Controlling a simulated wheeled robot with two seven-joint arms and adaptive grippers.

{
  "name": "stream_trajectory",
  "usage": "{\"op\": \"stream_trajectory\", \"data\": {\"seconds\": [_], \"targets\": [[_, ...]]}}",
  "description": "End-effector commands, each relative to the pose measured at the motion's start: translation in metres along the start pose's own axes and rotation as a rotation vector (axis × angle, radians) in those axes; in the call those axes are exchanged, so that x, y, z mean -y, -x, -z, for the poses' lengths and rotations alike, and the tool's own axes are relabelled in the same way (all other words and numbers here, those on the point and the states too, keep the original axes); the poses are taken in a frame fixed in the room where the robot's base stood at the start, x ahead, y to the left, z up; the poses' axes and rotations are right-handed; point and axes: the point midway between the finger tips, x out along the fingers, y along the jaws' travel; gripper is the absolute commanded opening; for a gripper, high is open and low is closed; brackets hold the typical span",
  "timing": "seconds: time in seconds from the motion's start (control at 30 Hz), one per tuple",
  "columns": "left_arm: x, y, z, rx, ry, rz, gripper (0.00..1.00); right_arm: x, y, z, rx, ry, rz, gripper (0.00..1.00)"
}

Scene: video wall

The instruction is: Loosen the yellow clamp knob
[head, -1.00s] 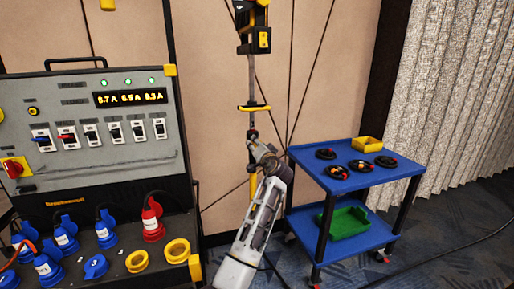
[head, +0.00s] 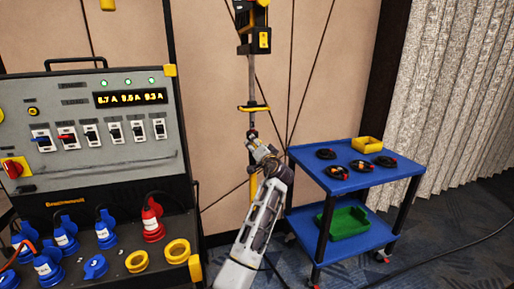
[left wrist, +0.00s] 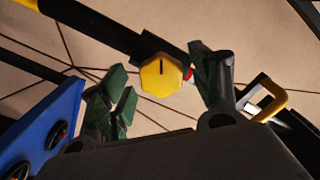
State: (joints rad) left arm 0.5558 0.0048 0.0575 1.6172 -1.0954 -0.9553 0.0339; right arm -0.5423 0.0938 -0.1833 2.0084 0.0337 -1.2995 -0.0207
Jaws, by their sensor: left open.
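The yellow clamp knob (left wrist: 161,78) is a faceted yellow disc with a dark line on its face, mounted on the dark pole (left wrist: 135,38) in the left wrist view. My left gripper (left wrist: 160,88) is open, with its green-padded fingers on either side of the knob in that picture. I see no finger touching the knob; the remaining distance is hard to judge. In the head view, my left gripper (head: 256,145) is at the upright pole (head: 252,90), just below a yellow handle (head: 254,108). The knob cannot be made out there. My right gripper is not in view.
A power panel (head: 90,165) with switches and blue, red and yellow sockets stands left. A blue trolley (head: 340,182) stands close right of my arm, bearing coiled cables, a yellow bin (head: 368,144) and a green bin (head: 347,222). Thin dark struts cross behind the pole.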

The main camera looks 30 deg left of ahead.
Motion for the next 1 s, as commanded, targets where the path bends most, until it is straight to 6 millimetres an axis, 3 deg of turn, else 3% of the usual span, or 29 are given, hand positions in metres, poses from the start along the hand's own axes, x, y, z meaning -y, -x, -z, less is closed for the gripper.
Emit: {"op": "stream_trajectory", "data": {"seconds": [0.6, 1.0], "targets": [[-0.001, 0.062, -0.001, 0.001, 0.001, -0.002, 0.63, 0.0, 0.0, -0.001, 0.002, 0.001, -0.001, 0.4], [-0.001, 0.07, -0.001, 0.002, 0.0, -0.001, 0.63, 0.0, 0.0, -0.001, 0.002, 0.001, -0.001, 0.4]]}}
